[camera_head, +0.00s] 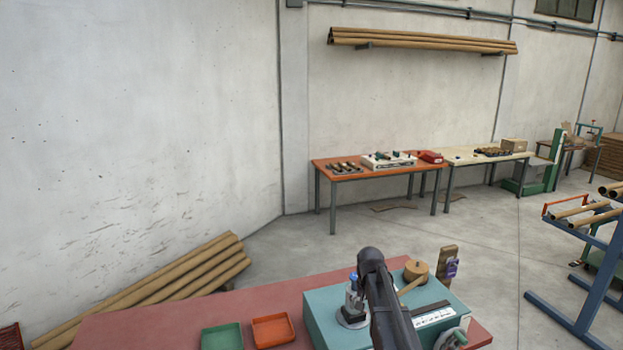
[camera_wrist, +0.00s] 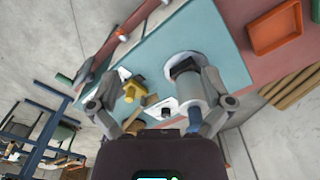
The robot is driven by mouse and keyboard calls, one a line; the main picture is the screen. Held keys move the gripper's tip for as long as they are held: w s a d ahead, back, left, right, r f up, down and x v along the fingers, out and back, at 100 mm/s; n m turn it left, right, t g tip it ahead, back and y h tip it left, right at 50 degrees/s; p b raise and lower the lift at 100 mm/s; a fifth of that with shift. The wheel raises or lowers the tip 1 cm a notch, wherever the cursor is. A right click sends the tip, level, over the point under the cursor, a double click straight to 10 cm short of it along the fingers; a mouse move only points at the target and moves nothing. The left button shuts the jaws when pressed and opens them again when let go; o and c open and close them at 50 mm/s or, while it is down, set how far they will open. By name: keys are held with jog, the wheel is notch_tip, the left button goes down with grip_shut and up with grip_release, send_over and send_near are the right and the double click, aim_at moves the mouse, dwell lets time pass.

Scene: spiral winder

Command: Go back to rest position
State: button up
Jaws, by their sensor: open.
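My gripper (camera_wrist: 150,85) is open in the wrist view, its two fingers spread wide with nothing between them. It hangs above the teal base (camera_wrist: 165,45) of the winder. A grey-white cylinder (camera_wrist: 187,88) shows by the right finger and a small yellow part (camera_wrist: 134,88) by the left finger; I cannot tell the gap to either. In the head view my dark arm (camera_head: 385,300) crosses in front of the teal base (camera_head: 325,318) and hides part of it; the fingers do not show there. A round wooden piece (camera_head: 416,271) stands on the base.
The red table (camera_head: 180,325) carries a green tray (camera_head: 222,337) and an orange tray (camera_head: 272,330), left of the base. A blue rack (camera_head: 565,290) stands at right. Floor (camera_head: 480,250) beyond the table is open.

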jog(key=s+f+n+b, duration=0.2)
jog(key=s+f+b, duration=0.6)
jog(key=s, duration=0.4)
jog(key=s+f+n+b, duration=0.2)
jog(key=s+f+b, duration=0.6)
jog(key=s, duration=0.3)
jog(key=shift+s+d+f+b, duration=0.15)
jog(key=shift+s+f+b, duration=0.25)
jog(key=shift+f, duration=0.4)
